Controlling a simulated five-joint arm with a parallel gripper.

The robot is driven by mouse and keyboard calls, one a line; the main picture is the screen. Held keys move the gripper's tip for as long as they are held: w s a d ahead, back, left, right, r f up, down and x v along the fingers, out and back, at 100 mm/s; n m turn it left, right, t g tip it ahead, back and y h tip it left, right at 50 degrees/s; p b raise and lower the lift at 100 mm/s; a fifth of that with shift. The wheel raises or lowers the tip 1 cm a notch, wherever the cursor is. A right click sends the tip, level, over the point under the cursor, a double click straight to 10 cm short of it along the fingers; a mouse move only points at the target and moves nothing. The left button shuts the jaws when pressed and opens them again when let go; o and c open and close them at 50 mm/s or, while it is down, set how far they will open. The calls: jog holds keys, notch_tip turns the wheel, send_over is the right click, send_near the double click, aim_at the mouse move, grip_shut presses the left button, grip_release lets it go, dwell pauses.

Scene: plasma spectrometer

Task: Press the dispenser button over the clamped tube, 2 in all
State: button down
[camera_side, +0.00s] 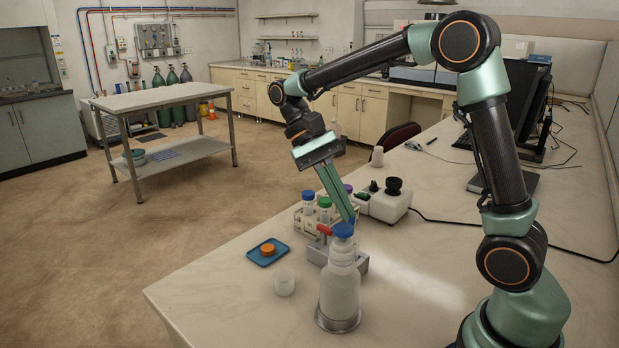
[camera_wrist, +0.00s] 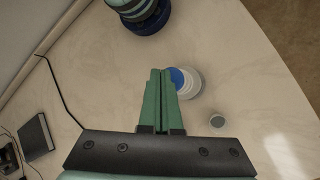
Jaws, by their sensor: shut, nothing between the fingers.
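The dispenser is a white bottle (camera_side: 340,285) on a round metal base, with a blue top (camera_side: 342,230). In the wrist view the blue top (camera_wrist: 178,78) shows just right of my fingertips. My gripper (camera_side: 350,218) is shut and empty, pointing down. Its tips are at or just above the blue top; I cannot tell whether they touch it. A red part (camera_side: 324,230) juts left beside the blue top. A grey block (camera_side: 362,265) stands behind the bottle. The clamped tube cannot be made out; the bottle and my fingers hide part of that area.
A rack (camera_side: 300,222) holds tubes with blue, green and purple caps behind the bottle. A blue tray (camera_side: 258,258) with an orange cap (camera_side: 268,249) and a small clear cup (camera_side: 284,283) stand left. A white device with black knobs (camera_side: 383,205) is at the back. The front-left table is clear.

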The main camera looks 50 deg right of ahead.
aim_at(341, 225)
jog(key=shift+r, duration=0.1)
jog(key=shift+r, duration=2.4)
jog(key=shift+r, duration=0.1)
dwell(0.8)
notch_tip(341, 225, up, 4)
jog(key=shift+a+f, duration=0.1)
jog(key=shift+f, duration=0.1)
jog(key=shift+f, duration=4.4)
jog(key=shift+f, duration=0.15)
jog(key=shift+f, duration=0.3)
